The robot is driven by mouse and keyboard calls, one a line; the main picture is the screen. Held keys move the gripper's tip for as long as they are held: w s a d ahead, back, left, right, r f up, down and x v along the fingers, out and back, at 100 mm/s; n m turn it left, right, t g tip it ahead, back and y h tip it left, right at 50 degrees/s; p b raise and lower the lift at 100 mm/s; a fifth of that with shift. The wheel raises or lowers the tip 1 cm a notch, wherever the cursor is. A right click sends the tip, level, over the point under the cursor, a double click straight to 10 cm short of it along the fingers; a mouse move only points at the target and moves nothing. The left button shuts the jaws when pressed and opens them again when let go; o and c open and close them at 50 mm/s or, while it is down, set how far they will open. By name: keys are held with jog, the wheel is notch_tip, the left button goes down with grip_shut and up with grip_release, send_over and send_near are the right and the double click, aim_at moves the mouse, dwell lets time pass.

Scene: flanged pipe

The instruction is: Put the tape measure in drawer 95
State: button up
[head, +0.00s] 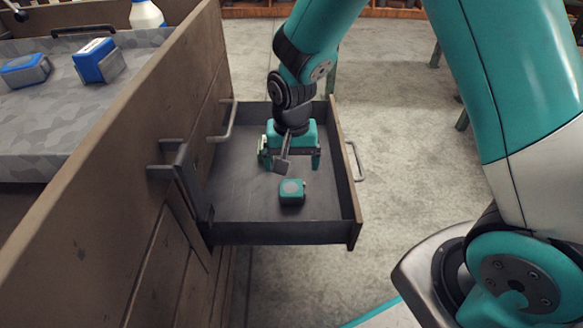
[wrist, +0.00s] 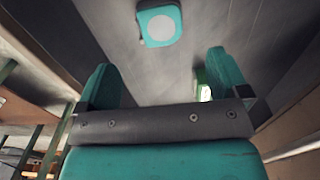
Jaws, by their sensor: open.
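A small teal and grey tape measure (head: 291,191) lies on the floor of a pulled-out drawer (head: 236,226), towards its near side. The tape measure also shows in the wrist view (wrist: 159,24), beyond the fingers and apart from them. My gripper (head: 290,164) points down inside or just above the drawer, behind the tape measure. Its two teal fingers (wrist: 165,82) are spread and nothing is between them. No number on the drawer is readable.
A wooden cabinet (head: 105,205) with bar handles stands on the left. On its grey top lie two blue and grey objects (head: 97,61) (head: 25,70), and a white bottle (head: 146,14) stands at the back. Concrete floor (head: 400,120) to the drawer's right is clear.

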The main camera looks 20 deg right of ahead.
jog(key=s+a+r+n+y, duration=0.1)
jog(key=s+r+n, duration=0.15)
jog(key=r, duration=0.35)
jog(key=s+a+r+n+y, duration=0.1)
jog(key=s+a+r+n, duration=0.1)
jog(key=s+r, duration=0.35)
jog(key=s+a+r+n+y, duration=0.1)
jog(key=s+r+n+y, duration=0.1)
jog(key=s+r+n, duration=0.5)
jog(key=s+r, duration=0.2)
jog(key=s, duration=0.3)
jog(key=shift+a+r+p, duration=0.25)
jog(key=shift+p, duration=0.1)
